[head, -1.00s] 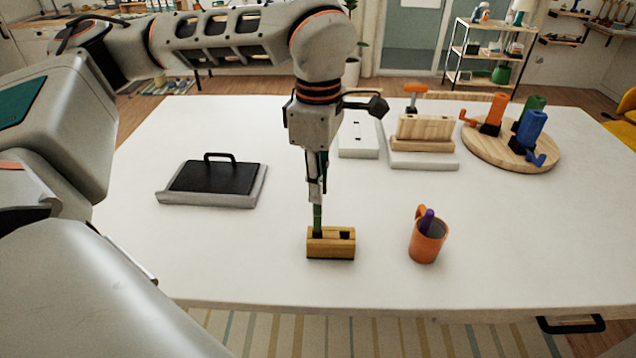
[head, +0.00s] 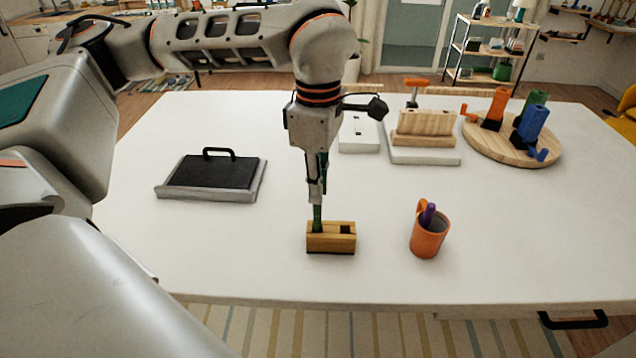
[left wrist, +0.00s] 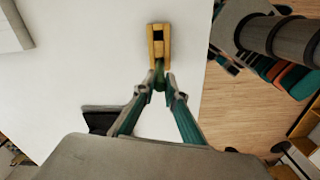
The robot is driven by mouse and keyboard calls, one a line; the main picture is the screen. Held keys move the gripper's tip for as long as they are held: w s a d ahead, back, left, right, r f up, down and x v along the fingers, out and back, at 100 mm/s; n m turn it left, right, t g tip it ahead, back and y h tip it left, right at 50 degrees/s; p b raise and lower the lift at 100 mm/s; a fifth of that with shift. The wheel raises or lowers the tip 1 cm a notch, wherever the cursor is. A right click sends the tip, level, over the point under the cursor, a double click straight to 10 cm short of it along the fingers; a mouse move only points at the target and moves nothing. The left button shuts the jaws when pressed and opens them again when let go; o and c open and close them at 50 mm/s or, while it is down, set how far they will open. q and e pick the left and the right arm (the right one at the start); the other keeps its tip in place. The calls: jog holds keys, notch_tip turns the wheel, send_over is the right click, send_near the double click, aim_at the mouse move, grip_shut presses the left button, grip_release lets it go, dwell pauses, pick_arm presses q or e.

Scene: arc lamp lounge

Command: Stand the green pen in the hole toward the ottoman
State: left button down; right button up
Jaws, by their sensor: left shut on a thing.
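My left gripper (head: 315,199) is shut on the green pen (head: 318,212) and holds it upright over the small wooden block (head: 330,244). The block has two dark holes; the pen's lower end is at the left one in the head view, and the right one looks empty. In the left wrist view the pen (left wrist: 160,76) shows between the fingertips (left wrist: 160,82), at the near end of the block (left wrist: 158,54). The far hole is open there. How deep the pen's tip sits is hidden. I cannot make out an ottoman. My right gripper is not in view.
An orange mug (head: 428,240) with a purple pen stands right of the block. A black-topped grey tray (head: 211,178) lies to the left. White and wooden stands (head: 424,157) and a round board (head: 485,150) with coloured pieces are farther back. Table around the block is clear.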

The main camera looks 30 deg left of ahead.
aim_at(318, 230)
pick_arm(q)
jog(key=shift+f+b, duration=1.15)
jog(key=shift+f, duration=0.85)
jog(key=c, duration=2)
grip_release()
jog(key=shift+r, duration=0.1)
notch_tip(318, 230, up, 12)
jog(key=shift+f, duration=0.1)
